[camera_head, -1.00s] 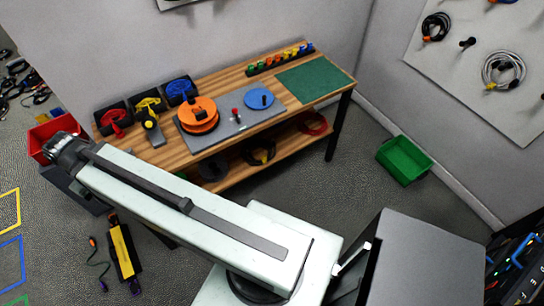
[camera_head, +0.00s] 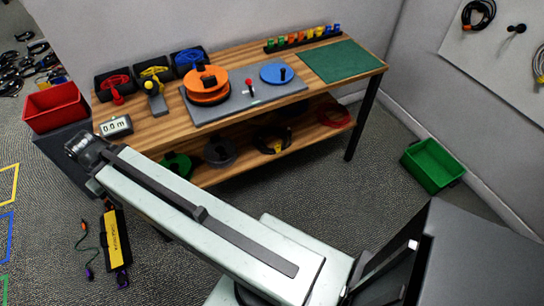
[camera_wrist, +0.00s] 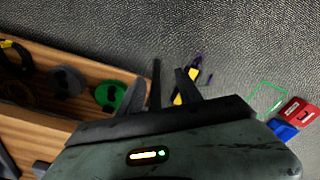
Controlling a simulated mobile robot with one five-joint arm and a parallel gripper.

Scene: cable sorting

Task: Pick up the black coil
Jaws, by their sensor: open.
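A black coil (camera_head: 272,140) with a yellow tag lies on the lower shelf of the wooden bench, between a grey reel and a red coil. What looks like the same coil shows at the left edge of the wrist view (camera_wrist: 15,62), partly cut off. Another black coil (camera_head: 478,13) with an orange tie hangs on the wall board at the upper right. My gripper (camera_wrist: 170,68) is open and empty in the wrist view, to the right of the shelf's green reel. In the head view its fingers are hidden beyond my arm's end.
The lower shelf also holds a green reel (camera_head: 177,166), a grey reel (camera_head: 219,152) and a red coil (camera_head: 334,114). The bench top (camera_head: 160,128) overhangs them. A red bin (camera_head: 54,106) stands left, a green bin (camera_head: 432,165) right. A yellow-and-black tool (camera_head: 115,240) lies on the floor.

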